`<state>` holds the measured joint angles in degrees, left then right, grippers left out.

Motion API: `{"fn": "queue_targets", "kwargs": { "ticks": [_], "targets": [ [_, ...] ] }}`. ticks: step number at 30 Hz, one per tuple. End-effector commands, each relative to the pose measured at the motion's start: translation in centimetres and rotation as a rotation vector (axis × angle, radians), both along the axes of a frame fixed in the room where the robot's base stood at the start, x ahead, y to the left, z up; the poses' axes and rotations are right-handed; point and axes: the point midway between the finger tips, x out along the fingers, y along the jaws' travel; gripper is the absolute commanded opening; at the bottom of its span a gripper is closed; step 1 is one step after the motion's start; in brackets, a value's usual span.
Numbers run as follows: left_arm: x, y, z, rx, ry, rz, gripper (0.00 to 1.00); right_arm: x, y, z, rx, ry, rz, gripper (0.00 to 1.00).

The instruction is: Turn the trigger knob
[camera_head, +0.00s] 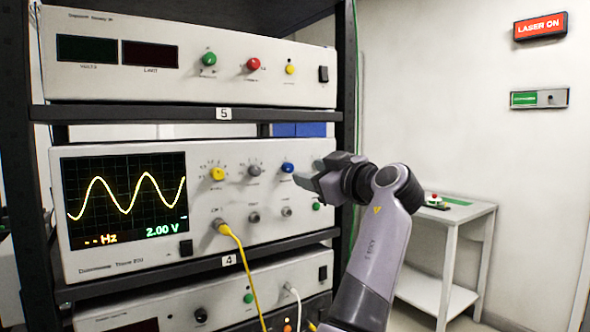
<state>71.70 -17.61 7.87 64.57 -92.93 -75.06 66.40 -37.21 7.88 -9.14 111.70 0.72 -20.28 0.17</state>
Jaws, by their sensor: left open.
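The oscilloscope (130,262) stands on the middle shelf, its screen lit with a yellow sine wave. Its upper knob row has a yellow knob (217,174), a grey knob (254,171) and a blue knob (288,168). The small labels are too blurred to read, so I cannot tell which is the trigger knob. My left gripper (306,172) is open just right of the blue knob, fingers pointing left toward it. I see no grip on the knob; whether a fingertip touches it I cannot tell. The gripper hides part of the panel's right side. My right gripper is not in view.
A power supply (190,92) sits on the shelf above, another instrument (130,318) below. A yellow cable (241,262) hangs from the oscilloscope's lower socket. A dark rack post (346,80) stands at the right. A side table (455,216) stands by the wall.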

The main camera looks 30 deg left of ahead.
Motion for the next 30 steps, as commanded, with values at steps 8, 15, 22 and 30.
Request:
{"fn": "queue_targets", "kwargs": {
  "ticks": [8,15,22,30],
  "targets": [
    [1.4,3.7,0.3,0.0,0.002,0.003,0.49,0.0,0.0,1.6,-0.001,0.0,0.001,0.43],
    [2.5,6.1,0.2,0.001,0.001,0.0,0.49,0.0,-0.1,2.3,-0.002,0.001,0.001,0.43],
    [2.6,6.4,0.0,0.0,0.0,-0.001,0.49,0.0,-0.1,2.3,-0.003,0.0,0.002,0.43],
    [2.6,6.4,0.0,0.0,0.0,-0.001,0.0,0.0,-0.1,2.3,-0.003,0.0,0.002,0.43]
  ]
}}
